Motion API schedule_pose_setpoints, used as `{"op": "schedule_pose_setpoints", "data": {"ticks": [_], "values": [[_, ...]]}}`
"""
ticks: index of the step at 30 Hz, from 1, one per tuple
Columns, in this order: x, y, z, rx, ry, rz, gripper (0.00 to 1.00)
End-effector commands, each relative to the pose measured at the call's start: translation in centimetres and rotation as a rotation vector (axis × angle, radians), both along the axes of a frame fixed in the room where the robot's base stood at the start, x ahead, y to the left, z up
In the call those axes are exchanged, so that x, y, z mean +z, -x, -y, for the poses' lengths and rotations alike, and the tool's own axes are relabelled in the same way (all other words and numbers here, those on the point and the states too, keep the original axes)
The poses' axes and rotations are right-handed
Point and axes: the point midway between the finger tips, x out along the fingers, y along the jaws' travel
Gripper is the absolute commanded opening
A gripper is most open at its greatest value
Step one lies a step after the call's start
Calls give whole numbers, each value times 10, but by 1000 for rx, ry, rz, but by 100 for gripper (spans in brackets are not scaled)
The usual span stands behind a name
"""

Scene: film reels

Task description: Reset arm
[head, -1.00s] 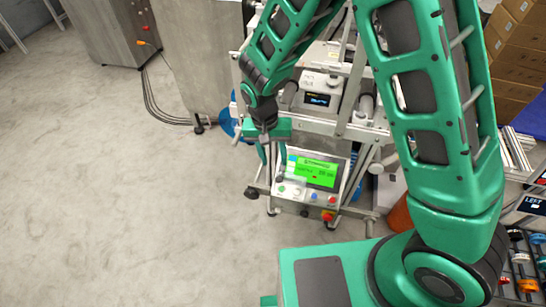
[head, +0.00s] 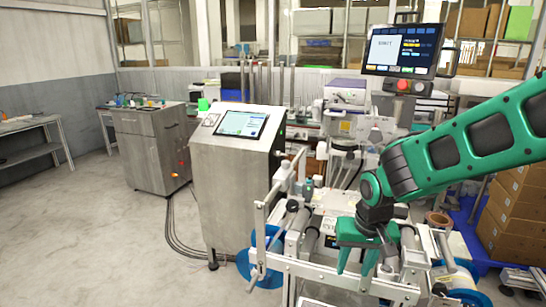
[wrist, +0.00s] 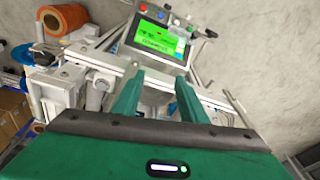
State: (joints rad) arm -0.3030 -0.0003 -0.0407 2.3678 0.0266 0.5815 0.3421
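My gripper (head: 355,266) hangs pointing down at the end of my green arm, over the metal frame of the film reel machine (head: 345,277) in the head view. In the wrist view my gripper (wrist: 160,78) shows two green fingers apart, with nothing held between them. A control panel with a green screen (wrist: 152,37) shows beyond the fingertips in the wrist view. Blue reels (head: 262,262) sit at the machine's left side.
A steel cabinet with a tilted screen (head: 241,124) stands left of the machine. A monitor with a red button (head: 402,50) stands behind it. Cardboard boxes (head: 515,215) are stacked at the right. The floor (head: 95,235) at the left is clear.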

Motion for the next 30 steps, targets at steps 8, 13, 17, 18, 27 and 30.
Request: {"op": "schedule_pose_setpoints", "data": {"ticks": [8,13,17,18,27,30], "values": [[57,33,65,47,14,135,39],[78,55,92,74,43,199,39],[79,84,129,-1,61,156,39],[76,98,143,-52,61,119,39],[65,206,206,-391,2,-136,39],[64,224,209,-442,-17,-177,39]]}}
